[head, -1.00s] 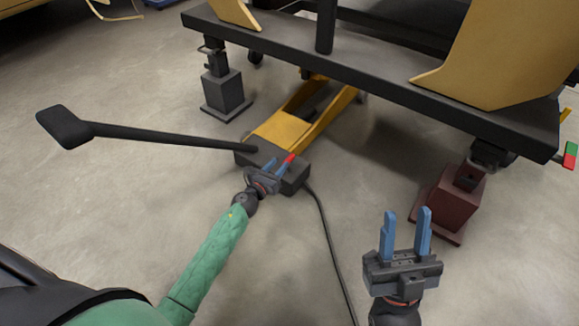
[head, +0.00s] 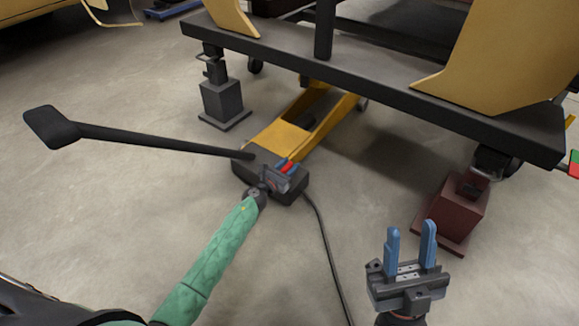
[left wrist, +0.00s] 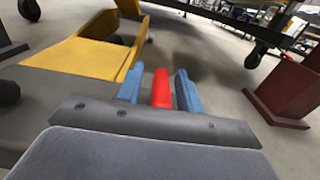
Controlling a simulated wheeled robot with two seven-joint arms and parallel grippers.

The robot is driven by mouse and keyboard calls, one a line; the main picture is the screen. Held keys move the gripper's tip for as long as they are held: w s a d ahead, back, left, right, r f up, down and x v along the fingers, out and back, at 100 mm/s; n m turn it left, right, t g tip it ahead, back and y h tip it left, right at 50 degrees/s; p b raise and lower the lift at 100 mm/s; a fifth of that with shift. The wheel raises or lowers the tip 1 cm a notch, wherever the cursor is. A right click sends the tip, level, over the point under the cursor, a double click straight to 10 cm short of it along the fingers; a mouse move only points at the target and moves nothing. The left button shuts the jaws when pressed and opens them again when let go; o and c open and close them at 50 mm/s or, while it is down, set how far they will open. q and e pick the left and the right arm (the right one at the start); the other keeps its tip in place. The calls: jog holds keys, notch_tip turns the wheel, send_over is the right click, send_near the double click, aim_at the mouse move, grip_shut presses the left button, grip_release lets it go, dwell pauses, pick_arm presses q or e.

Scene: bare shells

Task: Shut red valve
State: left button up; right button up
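The red valve (left wrist: 161,88) is a short red lever on the dark block of a yellow floor jack (head: 283,135). In the head view the valve (head: 287,167) shows as a small red strip between blue fingertips. My left gripper (head: 286,168) is at the block, with one finger on each side of the valve. In the left wrist view narrow gaps show between the lever and the fingers, so it looks open around it. The lever's lower end is hidden behind the gripper body. My right gripper (head: 410,245) is open and empty, at the lower right.
A long black handle (head: 160,142) reaches left from the jack block. A black cable (head: 325,240) runs down the floor. A dark beam frame (head: 370,82) spans above the jack, with a grey stand (head: 224,100) and a dark red stand (head: 452,207) beneath.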

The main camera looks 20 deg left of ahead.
pick_arm(q)
jog(key=shift+w+d, duration=0.15)
jog(key=shift+w, duration=0.15)
jog(key=shift+c, duration=0.5)
